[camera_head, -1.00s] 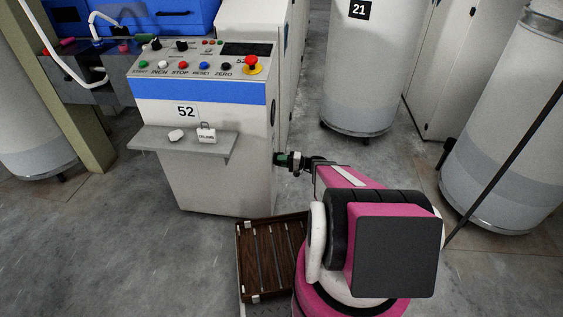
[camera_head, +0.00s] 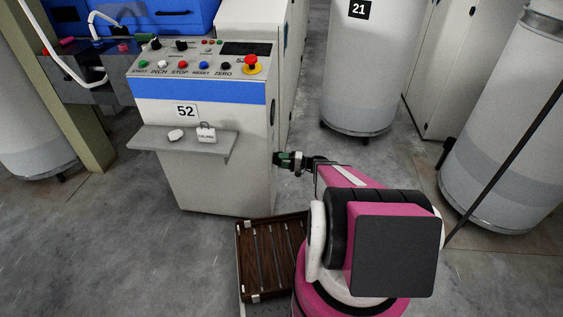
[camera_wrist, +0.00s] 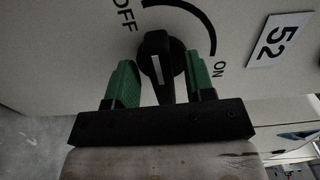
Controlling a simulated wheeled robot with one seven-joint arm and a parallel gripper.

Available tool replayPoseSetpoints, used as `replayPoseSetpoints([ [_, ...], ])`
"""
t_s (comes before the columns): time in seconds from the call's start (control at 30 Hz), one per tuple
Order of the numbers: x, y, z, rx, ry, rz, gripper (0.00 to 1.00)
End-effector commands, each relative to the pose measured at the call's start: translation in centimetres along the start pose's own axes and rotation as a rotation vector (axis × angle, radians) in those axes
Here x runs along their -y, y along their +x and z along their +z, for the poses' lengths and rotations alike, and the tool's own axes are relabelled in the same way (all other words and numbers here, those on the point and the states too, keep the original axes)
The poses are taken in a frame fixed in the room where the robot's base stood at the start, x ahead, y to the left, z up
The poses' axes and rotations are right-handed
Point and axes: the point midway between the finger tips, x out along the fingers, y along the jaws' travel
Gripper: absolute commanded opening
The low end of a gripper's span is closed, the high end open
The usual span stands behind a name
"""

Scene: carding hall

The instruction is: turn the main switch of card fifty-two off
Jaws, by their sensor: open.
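The main switch (camera_wrist: 157,62) is a black rotary knob with a white line on a pale panel in the wrist view. Its line runs roughly up and down in that picture, with OFF at upper left and ON at right. My gripper (camera_wrist: 160,82) is open, with one green finger on each side of the knob and a gap visible on both sides. In the head view my gripper (camera_head: 283,160) is at the right side of card fifty-two (camera_head: 200,110). The switch itself is hidden there.
A 52 plate (camera_wrist: 277,40) is right of the switch. Card fifty-two has a console with buttons and a red emergency stop (camera_head: 251,63). A grey shelf (camera_head: 165,145) juts from its front. A slatted wooden platform (camera_head: 262,262) lies on the floor beside my arm. Can 21 (camera_head: 357,75) stands behind.

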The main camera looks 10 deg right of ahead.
Motion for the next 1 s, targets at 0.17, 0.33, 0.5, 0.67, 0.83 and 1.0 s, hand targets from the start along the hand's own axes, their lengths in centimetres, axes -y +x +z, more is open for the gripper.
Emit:
replayPoseSetpoints([
  [0.17,0.0,-2.8,0.0,-0.003,0.0,0.001,0.49],
  [0.33,0.0,-5.9,0.0,-0.003,0.0,0.001,0.49],
  [0.5,0.0,-8.4,0.0,-0.003,0.0,0.001,0.49],
  [0.67,0.0,-9.7,0.0,-0.002,-0.001,0.001,0.49],
  [0.83,0.0,-10.1,0.0,-0.001,-0.001,0.001,0.49],
  [1.0,0.0,-10.1,0.0,-0.001,-0.001,0.001,0.49],
])
